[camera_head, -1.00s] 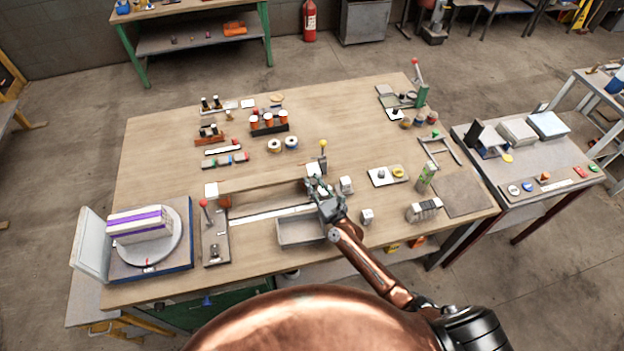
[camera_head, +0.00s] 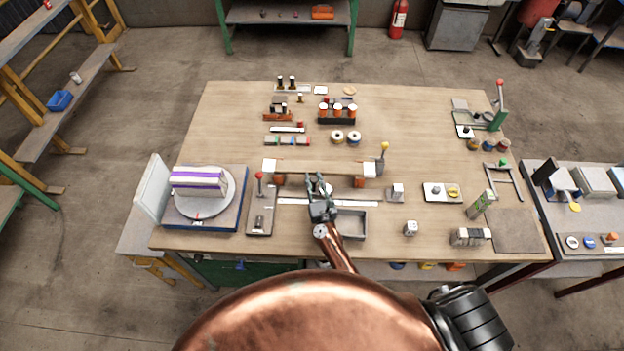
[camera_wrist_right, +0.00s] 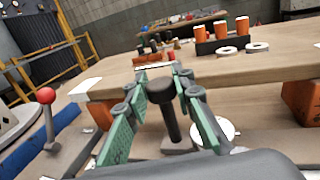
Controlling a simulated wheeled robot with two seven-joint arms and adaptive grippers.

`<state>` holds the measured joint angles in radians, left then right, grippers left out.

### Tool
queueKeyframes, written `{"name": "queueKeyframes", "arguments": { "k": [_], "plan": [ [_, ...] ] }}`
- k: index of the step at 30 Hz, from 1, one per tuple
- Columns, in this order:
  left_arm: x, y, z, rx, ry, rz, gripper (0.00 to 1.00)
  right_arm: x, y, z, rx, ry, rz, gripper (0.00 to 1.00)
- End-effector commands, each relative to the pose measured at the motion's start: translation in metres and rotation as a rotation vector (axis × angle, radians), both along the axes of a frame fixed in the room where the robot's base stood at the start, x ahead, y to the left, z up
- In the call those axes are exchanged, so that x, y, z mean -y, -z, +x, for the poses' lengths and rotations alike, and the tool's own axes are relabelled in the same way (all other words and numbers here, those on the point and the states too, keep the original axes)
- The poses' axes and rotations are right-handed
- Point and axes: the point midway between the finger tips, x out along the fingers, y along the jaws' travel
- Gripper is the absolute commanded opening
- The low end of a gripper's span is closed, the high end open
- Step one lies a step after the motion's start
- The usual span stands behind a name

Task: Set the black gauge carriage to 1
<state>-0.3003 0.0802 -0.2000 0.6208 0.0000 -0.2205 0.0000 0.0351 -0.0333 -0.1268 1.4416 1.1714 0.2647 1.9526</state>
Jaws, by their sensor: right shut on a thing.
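My right gripper (camera_head: 319,183) is low at the front of the bench, over the pale scale strip (camera_head: 352,203) and before the wooden beam (camera_head: 325,167). In the right wrist view its green-padded fingers (camera_wrist_right: 168,76) stand either side of a black knob on a post (camera_wrist_right: 171,118), which I take as the black gauge carriage, and are shut on it. The carriage's base and its pointer are mostly hidden. I cannot read the scale marks. My left gripper is not in view.
The beam rests on orange blocks (camera_head: 359,182). A grey tray (camera_head: 352,225) is right of my gripper. A red-knobbed lever (camera_head: 259,177) stands left, a yellow-knobbed one (camera_head: 384,148) at the beam's right end. Black-orange holders (camera_head: 337,120) are behind the beam.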

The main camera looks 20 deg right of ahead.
Motion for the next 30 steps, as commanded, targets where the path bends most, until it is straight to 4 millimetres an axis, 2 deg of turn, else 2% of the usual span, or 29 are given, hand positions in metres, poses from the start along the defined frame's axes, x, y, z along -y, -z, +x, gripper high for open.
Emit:
{"name": "queueKeyframes", "arguments": {
  "k": [9,10,18,26,30],
  "plan": [
    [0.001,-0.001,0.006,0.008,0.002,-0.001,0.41,0.000,0.000,0.000,0.000,0.001,0.000,0.00],
    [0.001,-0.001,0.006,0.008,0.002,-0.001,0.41,-0.001,0.000,0.001,0.000,0.000,0.000,0.24],
    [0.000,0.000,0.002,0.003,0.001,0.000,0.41,-0.001,0.000,0.001,0.000,-0.001,0.000,0.41],
    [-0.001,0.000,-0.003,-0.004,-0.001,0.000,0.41,-0.001,0.000,0.000,0.000,-0.001,0.000,0.41],
    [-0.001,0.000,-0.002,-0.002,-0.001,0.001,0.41,-0.002,0.001,-0.011,-0.002,-0.001,0.000,0.41]
  ]
}}
